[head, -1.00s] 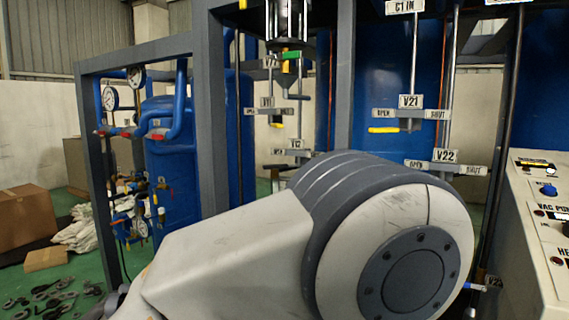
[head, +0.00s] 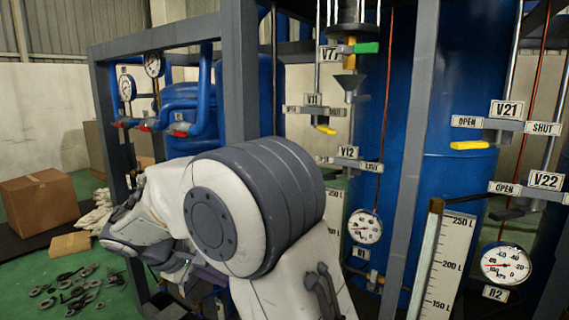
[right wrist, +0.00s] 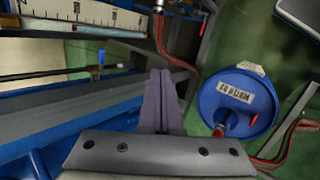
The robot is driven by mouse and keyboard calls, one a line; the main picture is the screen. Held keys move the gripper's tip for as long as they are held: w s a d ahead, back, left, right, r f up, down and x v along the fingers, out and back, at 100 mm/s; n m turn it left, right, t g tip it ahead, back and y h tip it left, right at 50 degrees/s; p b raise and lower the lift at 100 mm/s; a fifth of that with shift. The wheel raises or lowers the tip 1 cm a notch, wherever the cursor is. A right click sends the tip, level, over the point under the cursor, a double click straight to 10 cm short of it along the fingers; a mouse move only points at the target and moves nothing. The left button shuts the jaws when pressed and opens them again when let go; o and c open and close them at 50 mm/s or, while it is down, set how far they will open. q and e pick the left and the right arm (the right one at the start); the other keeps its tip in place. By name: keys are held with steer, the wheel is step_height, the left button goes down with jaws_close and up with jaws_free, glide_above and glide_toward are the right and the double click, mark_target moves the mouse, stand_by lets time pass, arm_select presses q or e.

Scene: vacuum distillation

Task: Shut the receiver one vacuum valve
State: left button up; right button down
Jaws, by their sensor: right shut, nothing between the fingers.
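Receiver one's valves V11 (head: 313,100) and V12 (head: 347,152) stand mid-picture in the head view. V11 has a yellow handle (head: 325,129) below its plate. V12's handle is not clear, and V12's right-hand plate reads SHUT. The R1 gauge (head: 365,227) is below them. My right arm fills the lower middle of the head view, left of and in front of these valves. In the right wrist view my right gripper (right wrist: 161,73) has its purple fingers together with nothing between them. No labelled valve handle is at its fingertips. My left gripper is out of view.
V21 (head: 507,109) with a yellow handle and V22 (head: 545,180) are at the right. Grey frame posts (head: 408,170) stand between the receivers. The right wrist view shows a blue round lid (right wrist: 238,105) and a grey beam close to the fingers. Boxes (head: 37,207) are at left.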

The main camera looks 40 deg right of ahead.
steer(key=w+d+r+m+g+h+p, duration=0.1)
steer(key=w+d+r+m+h+p, duration=0.15)
steer(key=w+d+r+h, duration=0.6)
steer(key=w+d+r+m+g+h+p, duration=0.2)
steer(key=w+d+r+m, duration=0.3)
steer(key=d, duration=0.8)
steer(key=d+r+n+p, duration=0.1)
steer(key=d+n+p, duration=0.1)
steer(key=d+p, duration=0.55)
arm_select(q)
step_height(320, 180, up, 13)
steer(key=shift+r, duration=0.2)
arm_select(e)
steer(key=s, duration=0.3)
steer(key=shift+s+a+f, duration=0.15)
steer(key=shift+s+f, duration=0.15)
steer(key=shift+s, duration=0.05)
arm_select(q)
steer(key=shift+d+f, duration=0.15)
